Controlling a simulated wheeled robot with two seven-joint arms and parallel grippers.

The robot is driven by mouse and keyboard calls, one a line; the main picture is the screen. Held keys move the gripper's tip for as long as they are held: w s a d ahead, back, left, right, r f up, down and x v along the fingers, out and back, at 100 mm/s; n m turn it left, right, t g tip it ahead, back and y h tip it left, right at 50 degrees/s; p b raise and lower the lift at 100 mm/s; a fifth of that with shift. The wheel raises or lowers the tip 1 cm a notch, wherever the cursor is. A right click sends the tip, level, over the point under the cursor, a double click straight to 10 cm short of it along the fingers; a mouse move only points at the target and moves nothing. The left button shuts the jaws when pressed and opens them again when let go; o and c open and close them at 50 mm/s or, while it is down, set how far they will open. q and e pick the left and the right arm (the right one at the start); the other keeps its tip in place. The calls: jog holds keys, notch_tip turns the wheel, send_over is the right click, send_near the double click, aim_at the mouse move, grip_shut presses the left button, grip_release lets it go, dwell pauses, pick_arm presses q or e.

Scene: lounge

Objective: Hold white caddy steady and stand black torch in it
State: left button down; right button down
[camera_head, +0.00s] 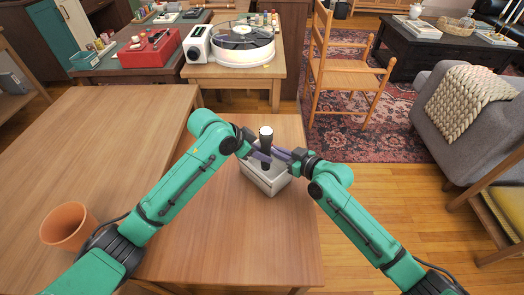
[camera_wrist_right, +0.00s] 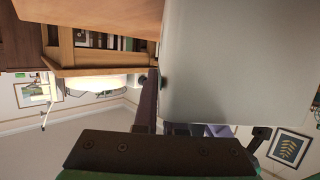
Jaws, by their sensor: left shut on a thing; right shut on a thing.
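The white caddy (camera_head: 262,184) stands on the wooden table in the head view. The black torch (camera_head: 266,134) is upright over the caddy with its pale round end up, and its lower part reaches down to the caddy's opening. How deep it sits cannot be told. My left gripper (camera_head: 258,153) is shut on the torch from the left. My right gripper (camera_head: 283,155) is shut on the caddy at its right far side. In the right wrist view the caddy's pale wall (camera_wrist_right: 235,65) fills much of the picture, with a purple finger beside it.
A terracotta pot (camera_head: 68,227) stands on the table (camera_head: 115,125) at the left, near my left arm. The table's right edge is close to the caddy. A turntable (camera_head: 240,45) is on a separate table behind. A wooden chair (camera_head: 345,72) stands beyond on the rug.

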pick_arm(q)
jog(key=c, duration=0.5)
grip_release()
jog(key=shift+a, duration=0.1)
jog(key=v, duration=1.2)
pick_arm(e)
jog(key=c, duration=0.9)
grip_release()
